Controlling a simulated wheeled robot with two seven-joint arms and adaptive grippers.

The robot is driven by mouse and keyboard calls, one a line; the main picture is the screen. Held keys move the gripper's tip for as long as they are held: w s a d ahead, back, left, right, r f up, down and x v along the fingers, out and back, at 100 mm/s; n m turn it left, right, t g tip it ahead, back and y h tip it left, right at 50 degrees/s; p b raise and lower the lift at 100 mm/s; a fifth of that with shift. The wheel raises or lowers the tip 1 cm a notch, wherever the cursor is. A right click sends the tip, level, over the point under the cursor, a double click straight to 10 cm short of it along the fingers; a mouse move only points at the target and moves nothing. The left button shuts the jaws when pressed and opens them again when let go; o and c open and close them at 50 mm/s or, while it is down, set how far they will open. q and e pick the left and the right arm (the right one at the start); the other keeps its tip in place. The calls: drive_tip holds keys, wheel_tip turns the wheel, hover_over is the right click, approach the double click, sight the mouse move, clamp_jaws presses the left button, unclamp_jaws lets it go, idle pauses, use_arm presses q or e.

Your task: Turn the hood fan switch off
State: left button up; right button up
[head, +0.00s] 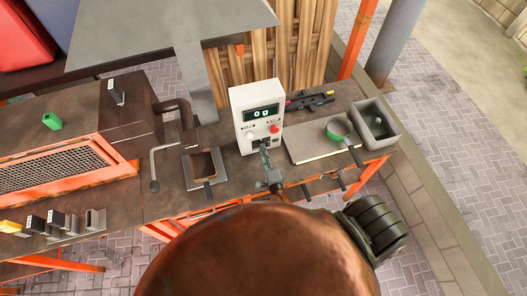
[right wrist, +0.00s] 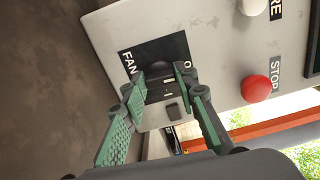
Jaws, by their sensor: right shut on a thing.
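A white control box (head: 257,108) with a lit display stands upright on the bench. The fan switch sits low on its front, on a black plate marked FAN (right wrist: 127,60), with O and I marks. In the right wrist view, the tips of my right gripper (right wrist: 160,82) are at this plate, one on each side of the dark switch (right wrist: 158,70). The gripper (head: 264,151) is shut on the switch, whose exact position is partly hidden by the fingers. My left gripper is not in view.
A red STOP button (right wrist: 255,89) and a white button (right wrist: 251,6) are close by on the box. A grey hood (head: 170,30) overhangs the bench.

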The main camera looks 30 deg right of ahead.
drive_tip(key=shift+n, duration=0.3)
idle(0.4)
drive_tip(key=o, duration=1.2)
drive_tip(key=shift+c, duration=0.2)
drive_tip(key=shift+s, duration=0.1)
drive_tip(key=v, duration=1.1)
drive_tip(key=shift+s+a, duration=0.15)
drive_tip(key=shift+s, duration=0.25)
